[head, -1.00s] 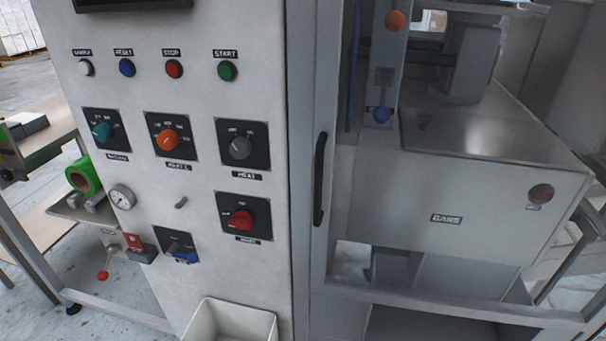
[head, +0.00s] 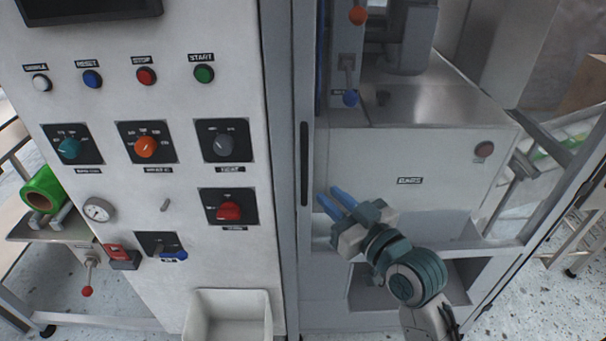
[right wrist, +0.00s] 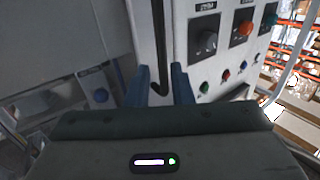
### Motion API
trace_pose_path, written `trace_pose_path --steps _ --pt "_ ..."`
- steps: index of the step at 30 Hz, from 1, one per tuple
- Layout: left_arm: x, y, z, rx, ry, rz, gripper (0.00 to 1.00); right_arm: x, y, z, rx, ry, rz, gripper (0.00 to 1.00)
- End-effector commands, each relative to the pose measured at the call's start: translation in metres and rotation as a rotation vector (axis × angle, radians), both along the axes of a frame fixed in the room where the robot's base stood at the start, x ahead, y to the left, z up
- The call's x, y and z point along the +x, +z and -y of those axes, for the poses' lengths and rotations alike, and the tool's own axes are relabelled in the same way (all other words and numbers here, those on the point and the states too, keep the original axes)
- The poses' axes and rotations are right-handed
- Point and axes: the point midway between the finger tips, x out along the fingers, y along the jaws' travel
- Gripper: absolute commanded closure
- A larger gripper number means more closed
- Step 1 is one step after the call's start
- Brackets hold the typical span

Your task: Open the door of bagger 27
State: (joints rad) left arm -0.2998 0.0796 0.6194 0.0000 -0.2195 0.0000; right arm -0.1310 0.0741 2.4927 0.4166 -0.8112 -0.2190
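The bagger door's black vertical bar handle (head: 304,163) is on the pale upright door frame (head: 306,60), just right of the control panel. The door looks shut, and no number 27 is readable. My right gripper (head: 336,199) is right of and near the handle's lower end, with its two blue fingers apart. In the right wrist view, the handle (right wrist: 159,45) runs down toward the gap between the fingers (right wrist: 161,88). The gripper looks empty, and I cannot tell whether it touches the handle. My left gripper is out of view.
The white control panel (head: 110,210) carries buttons, dials and a red knob (head: 229,211). A white bin (head: 228,316) sticks out low at its front. Behind the door is a grey machine box (head: 405,160). Speckled floor is open at the lower right.

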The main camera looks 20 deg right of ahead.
Motion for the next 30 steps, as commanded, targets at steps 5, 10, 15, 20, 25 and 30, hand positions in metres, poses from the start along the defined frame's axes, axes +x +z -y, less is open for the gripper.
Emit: trace_pose_path --steps 5,10,15,20,25,30 --pt "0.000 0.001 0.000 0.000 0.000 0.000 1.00 0.030 0.004 -0.010 0.006 0.000 -0.001 0.80" --pt "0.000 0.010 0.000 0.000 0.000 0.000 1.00 0.061 0.003 -0.020 0.005 0.001 -0.002 0.80" --pt "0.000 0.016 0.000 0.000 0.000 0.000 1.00 0.081 0.002 -0.026 0.002 0.001 -0.001 0.80" --pt "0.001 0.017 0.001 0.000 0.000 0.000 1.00 0.089 0.000 -0.029 0.001 0.001 -0.001 0.80" --pt "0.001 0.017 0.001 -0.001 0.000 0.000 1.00 0.089 -0.001 -0.029 0.000 0.001 -0.001 0.80" --pt "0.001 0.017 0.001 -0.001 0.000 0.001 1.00 0.089 0.000 -0.029 0.000 0.001 -0.001 0.95"
